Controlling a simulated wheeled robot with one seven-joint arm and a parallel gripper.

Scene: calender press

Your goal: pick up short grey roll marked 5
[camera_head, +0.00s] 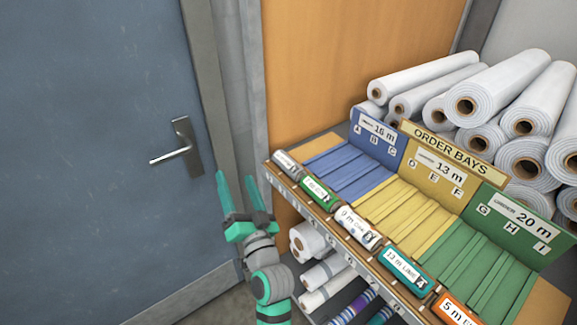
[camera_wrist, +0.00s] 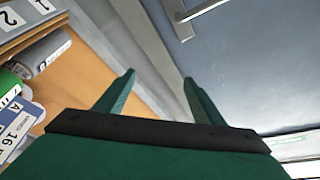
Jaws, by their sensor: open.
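A short grey roll (camera_head: 286,161) lies at the left end of the front ledge, with a white label too small to read. It also shows at the left of the wrist view (camera_wrist: 45,53), its label partly turned away. An orange-labelled roll (camera_head: 458,311) at the ledge's near end reads "5 m" and is cut by the picture's edge. My gripper (camera_head: 236,178) is open and empty, left of the grey roll and apart from it, in front of the door frame. In the wrist view its fingers (camera_wrist: 158,78) are spread with nothing between them.
Green (camera_head: 319,192), white (camera_head: 358,228) and teal (camera_head: 406,270) labelled rolls follow along the ledge. Behind are blue, yellow and green order bays (camera_head: 412,212). Long white rolls (camera_head: 500,85) are stacked at the back right. A blue door (camera_head: 95,120) with a handle (camera_head: 178,150) stands left.

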